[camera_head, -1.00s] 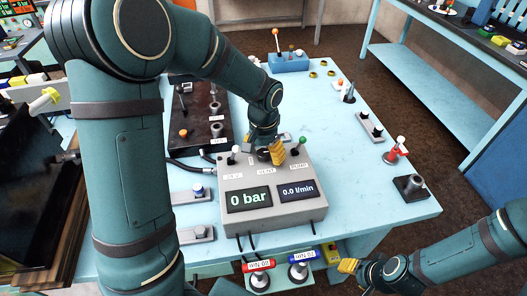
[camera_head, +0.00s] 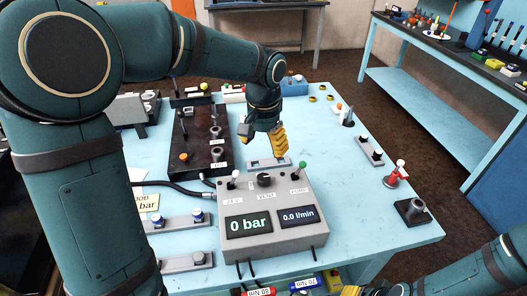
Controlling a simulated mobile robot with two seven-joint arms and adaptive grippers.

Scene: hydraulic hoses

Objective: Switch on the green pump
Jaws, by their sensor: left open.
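The grey pump box (camera_head: 285,241) stands near the front of the light-blue table. On its top are a green-tipped toggle (camera_head: 302,165) at the right, a black round knob (camera_head: 265,180) in the middle and a white-tipped toggle (camera_head: 236,175) at the left. The green toggle stands roughly upright. Its displays read 0 bar and 0.0 l/min. My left gripper (camera_head: 279,152) has yellow fingertips and is open and empty, appearing just behind the box and left of the green toggle, apart from it. My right gripper (camera_head: 351,291) is cut off by the bottom edge.
A black plate with fittings (camera_head: 190,160) lies behind left, with dark hoses running by the box. A red fitting (camera_head: 397,175) and a black block (camera_head: 413,211) stand on the right. A blue box (camera_head: 294,86) is at the back. The table right of the box is mostly clear.

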